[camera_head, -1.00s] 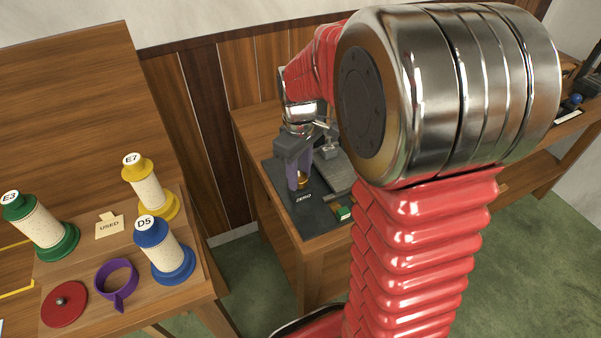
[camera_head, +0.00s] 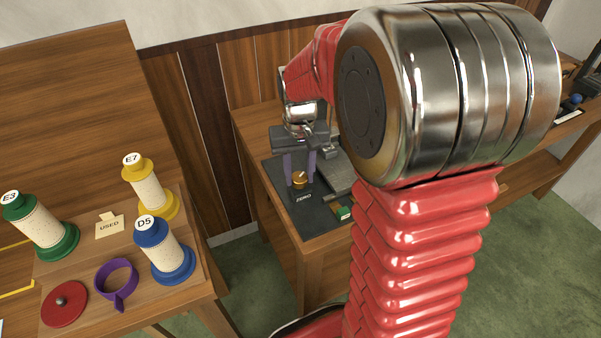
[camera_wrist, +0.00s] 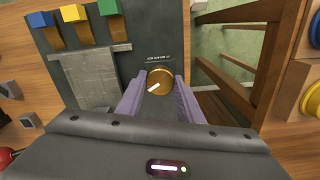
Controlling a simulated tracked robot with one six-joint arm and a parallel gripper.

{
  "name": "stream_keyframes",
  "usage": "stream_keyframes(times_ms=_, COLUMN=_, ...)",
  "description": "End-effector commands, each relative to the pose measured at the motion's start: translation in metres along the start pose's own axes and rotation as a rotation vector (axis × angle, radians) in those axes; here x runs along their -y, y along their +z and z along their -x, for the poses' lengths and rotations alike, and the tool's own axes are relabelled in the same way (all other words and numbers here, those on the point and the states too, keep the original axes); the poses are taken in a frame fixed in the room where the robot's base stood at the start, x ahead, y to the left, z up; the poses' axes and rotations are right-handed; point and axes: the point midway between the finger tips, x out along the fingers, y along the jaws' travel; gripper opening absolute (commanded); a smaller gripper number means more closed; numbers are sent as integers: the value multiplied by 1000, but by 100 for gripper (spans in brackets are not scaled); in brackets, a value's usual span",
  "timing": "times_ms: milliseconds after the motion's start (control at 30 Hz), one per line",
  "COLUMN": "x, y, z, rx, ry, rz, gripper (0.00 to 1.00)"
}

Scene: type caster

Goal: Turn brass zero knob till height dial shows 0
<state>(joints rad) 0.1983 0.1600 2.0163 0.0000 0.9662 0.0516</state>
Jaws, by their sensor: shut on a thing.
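The brass zero knob (camera_head: 300,180) stands on a dark plate marked ZERO on the wooden bench. It also shows in the wrist view (camera_wrist: 160,82), with a white pointer line running toward the lower left there. My gripper (camera_head: 299,170) points down over the knob, with its purple fingers on either side of it. In the wrist view my gripper (camera_wrist: 159,87) has one finger left and one right of the knob, shut on it. I cannot make out the height dial or its reading in either view.
A grey metal block (camera_wrist: 83,75) sits beside the knob, with blue, yellow and green blocks (camera_wrist: 72,13) along the plate's edge. Green floor separates the tables.

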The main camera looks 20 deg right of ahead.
Motion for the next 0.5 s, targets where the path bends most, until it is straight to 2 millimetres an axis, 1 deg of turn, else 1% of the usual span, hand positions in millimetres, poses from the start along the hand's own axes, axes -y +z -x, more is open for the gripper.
stream_keyframes(times_ms=467, x=0, y=-2, z=1, rx=-6, ry=0, rz=-17, gripper=11)
stream_keyframes(times_ms=500, x=0, y=-2, z=1, rx=-6, ry=0, rz=-17, gripper=36)
